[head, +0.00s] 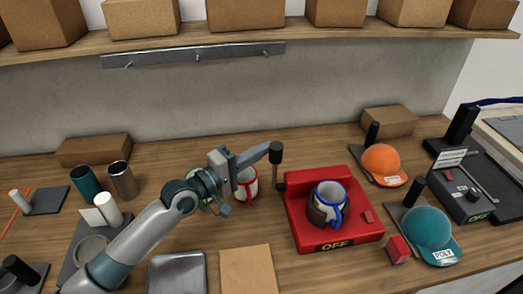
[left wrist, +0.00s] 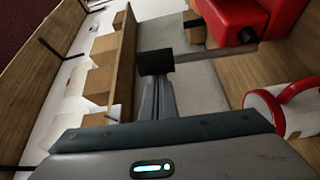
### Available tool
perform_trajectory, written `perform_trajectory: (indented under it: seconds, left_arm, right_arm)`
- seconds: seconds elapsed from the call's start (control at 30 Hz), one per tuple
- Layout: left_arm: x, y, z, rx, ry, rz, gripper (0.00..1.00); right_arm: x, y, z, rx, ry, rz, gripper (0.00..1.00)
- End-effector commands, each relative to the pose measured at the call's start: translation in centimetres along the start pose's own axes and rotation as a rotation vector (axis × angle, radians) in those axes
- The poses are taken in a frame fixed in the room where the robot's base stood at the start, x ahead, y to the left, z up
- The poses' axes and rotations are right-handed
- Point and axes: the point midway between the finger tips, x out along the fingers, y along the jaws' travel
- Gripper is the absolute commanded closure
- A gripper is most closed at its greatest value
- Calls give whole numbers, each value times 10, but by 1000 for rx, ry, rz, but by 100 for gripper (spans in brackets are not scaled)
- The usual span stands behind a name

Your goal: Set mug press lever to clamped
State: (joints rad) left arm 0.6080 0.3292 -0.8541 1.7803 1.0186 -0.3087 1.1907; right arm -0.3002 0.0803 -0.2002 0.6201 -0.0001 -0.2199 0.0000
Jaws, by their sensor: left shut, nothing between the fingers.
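The red mug press (head: 357,233) sits on the bench at centre right, with an "OFF" label on its front. A white mug with a blue rim and handle (head: 331,194) stands upright in it, with a dark band around its body. The press lever stands about upright at the press's left side, topped by a black knob (head: 276,150). My left gripper (head: 264,151) is shut and empty, its fingertips at the knob's left side. In the left wrist view the fingertips (left wrist: 156,80) meet the knob (left wrist: 155,62); I cannot tell whether they touch. My right gripper is out of view.
A white mug with a red handle (head: 246,184) stands behind my left arm, left of the press. Orange (head: 382,162) and teal (head: 429,231) caps sit to the right. A metal tray (head: 177,274) and brown board (head: 248,270) lie in front. A shelf with boxes runs above.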

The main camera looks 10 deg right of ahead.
Motion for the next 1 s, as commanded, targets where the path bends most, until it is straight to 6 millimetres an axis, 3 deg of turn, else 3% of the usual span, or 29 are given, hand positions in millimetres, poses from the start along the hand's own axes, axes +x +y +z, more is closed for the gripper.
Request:
perform_trajectory:
  seconds: [0.4,0.7,1.0]
  left_arm:
    - [-19,-3,34,149,-1,92,100]
    - [-32,-10,55,263,-3,152,100]
    - [-46,-20,79,262,-1,155,100]
  right_arm:
    - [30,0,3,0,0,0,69]
    - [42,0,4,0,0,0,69]
    - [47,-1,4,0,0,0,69]
